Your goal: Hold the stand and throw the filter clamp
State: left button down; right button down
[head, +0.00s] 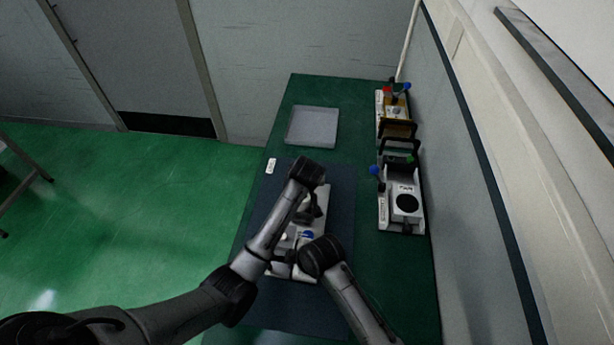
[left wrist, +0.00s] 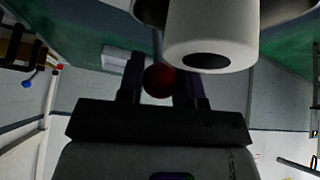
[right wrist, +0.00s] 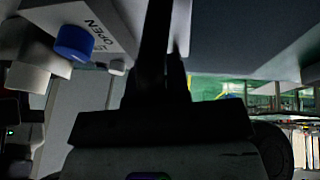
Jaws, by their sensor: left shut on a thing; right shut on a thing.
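The white stand (head: 291,241) is on the dark mat, partly hidden under my arms. Its blue knob (head: 307,234) shows beside my right wrist. In the right wrist view the stand's panel (right wrist: 108,22) carries the word OPEN next to the blue knob (right wrist: 73,42). My left gripper (left wrist: 158,64) is shut on a round red knob (left wrist: 159,82), which I take to be the clamp's handle. A white cylinder (left wrist: 211,38) is close above it. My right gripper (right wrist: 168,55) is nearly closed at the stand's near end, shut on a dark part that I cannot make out.
A grey tray (head: 313,126) is at the table's far left. Several other devices, including a white one with a black disc (head: 407,203), line the right side by the wall. A small white tag (head: 271,166) lies at the mat's upper left. Green table (head: 355,165) is bare between.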

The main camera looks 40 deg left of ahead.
pick_arm(q)
jog(key=shift+d+f, duration=0.1)
jog(key=c, duration=0.8)
grip_release()
jog(key=v, duration=1.2)
pick_arm(e)
jog(key=c, duration=1)
grip_release()
